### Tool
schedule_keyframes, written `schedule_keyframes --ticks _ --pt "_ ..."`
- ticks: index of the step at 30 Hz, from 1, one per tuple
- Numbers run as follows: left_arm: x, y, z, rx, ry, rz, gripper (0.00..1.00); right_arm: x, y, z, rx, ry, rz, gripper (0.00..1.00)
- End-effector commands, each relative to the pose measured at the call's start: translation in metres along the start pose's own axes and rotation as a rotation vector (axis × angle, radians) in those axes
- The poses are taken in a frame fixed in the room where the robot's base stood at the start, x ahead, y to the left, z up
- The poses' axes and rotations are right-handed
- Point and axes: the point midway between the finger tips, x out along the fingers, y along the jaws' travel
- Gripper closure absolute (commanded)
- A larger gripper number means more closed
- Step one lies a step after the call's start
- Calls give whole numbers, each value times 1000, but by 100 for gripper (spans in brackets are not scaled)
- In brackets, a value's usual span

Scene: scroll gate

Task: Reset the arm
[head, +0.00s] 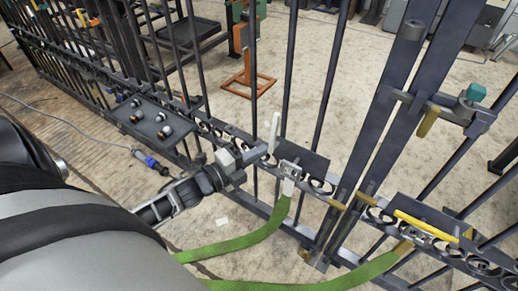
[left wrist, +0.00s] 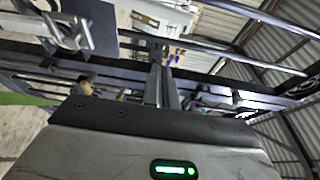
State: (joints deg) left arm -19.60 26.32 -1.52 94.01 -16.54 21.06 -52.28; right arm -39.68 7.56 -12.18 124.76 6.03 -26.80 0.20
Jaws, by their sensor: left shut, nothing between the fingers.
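My left arm comes in from the lower left in the head view. Its left gripper (head: 267,148) is shut and empty, close to the bars of the dark metal gate (head: 321,100). The shut fingers also show in the left wrist view (left wrist: 166,85), pointing toward the gate bars. Just right of the gripper, a metal buckle (head: 289,171) with a green strap (head: 245,239) sits on a dark plate of the gate; a metal clamp piece also shows at the upper left of the left wrist view (left wrist: 68,33). Whether the fingers touch the gate cannot be told. My right gripper is not in view.
A yellow bar (head: 426,226) lies at a second strap end on the right gate panel. A dark tray (head: 152,122) with several round metal parts is fixed on the left fence. A blue-ended cable (head: 152,163) lies on the floor. An orange stand (head: 246,65) is behind the gate.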

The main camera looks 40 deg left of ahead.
Motion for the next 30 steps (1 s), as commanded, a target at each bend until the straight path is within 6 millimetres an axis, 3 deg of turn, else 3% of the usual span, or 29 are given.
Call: schedule_keyframes --ticks 8,11,14,18,22,25,30 --pt "0 0 0 0 0 0 100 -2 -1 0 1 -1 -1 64" --pt "-2 2 -9 -74 -14 19 100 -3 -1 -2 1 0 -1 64" --pt "-11 8 -39 -359 -75 88 100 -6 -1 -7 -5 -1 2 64" --pt "-38 17 -102 -961 -229 242 100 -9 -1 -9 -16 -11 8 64" --pt "-62 15 -155 -1419 -372 368 100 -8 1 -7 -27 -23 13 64" --pt "-74 13 -178 -1612 -443 428 100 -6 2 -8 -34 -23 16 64" --pt "-78 12 -186 -1685 -473 451 100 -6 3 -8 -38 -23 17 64"
